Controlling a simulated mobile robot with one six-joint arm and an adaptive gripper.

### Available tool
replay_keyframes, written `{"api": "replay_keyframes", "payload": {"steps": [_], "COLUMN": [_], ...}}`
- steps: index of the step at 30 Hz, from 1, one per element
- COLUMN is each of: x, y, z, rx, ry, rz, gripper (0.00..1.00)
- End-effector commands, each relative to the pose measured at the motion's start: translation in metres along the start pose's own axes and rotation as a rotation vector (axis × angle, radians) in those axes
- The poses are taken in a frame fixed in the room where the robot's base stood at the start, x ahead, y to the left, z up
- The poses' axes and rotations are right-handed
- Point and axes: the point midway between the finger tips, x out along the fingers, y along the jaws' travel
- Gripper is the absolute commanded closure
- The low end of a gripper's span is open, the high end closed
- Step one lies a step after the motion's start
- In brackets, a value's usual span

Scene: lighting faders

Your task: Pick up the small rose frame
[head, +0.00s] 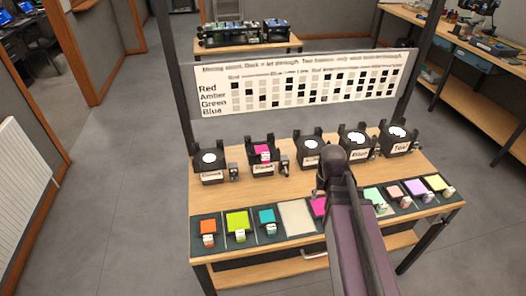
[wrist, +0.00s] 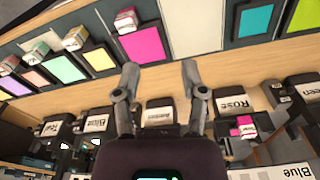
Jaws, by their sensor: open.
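A pink frame with a small block handle (head: 264,153) sits in the second black holder from the left in the head view. It also shows as a pink piece (wrist: 243,130) at the lower right of the wrist view, by the label Rose. A second, magenta frame (head: 317,206) lies in the front row, partly hidden by my arm in the head view. In the wrist view this magenta frame (wrist: 143,45) lies just beyond my fingertips, with its block handle at its far edge. My gripper (wrist: 160,70) is open and empty above the table, between the two rows.
Several black holders with labels stand in the back row, including one labelled Rose (wrist: 235,102). The front row holds orange (head: 208,227), lime (head: 237,221) and other coloured frames, with an empty beige slot (head: 297,217). A chart board (head: 305,82) rises behind.

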Motion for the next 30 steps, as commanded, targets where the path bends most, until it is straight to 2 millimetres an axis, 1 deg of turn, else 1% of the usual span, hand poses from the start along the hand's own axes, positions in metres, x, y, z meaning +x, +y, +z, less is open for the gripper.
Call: {"api": "replay_keyframes", "payload": {"steps": [1,5,6,8,9,12,15,18,21,30], "x": [-0.011,-0.028,-0.033,-0.042,-0.047,-0.060,-0.069,-0.075,-0.077,-0.076], "y": [-0.011,-0.045,-0.058,-0.078,-0.092,-0.125,-0.151,-0.169,-0.178,-0.179], "z": [-0.022,-0.070,-0.085,-0.107,-0.121,-0.150,-0.171,-0.183,-0.189,-0.189], "rx": [-0.020,-0.072,-0.089,-0.115,-0.132,-0.169,-0.198,-0.216,-0.225,-0.226], "ry": [0.023,0.095,0.120,0.157,0.181,0.237,0.279,0.308,0.323,0.326], "rz": [-0.001,-0.008,-0.011,-0.016,-0.021,-0.032,-0.042,-0.050,-0.054,-0.054], "gripper": [0.46,0.46,0.46,0.46,0.46,0.46,0.46,0.46,0.46,0.46]}}
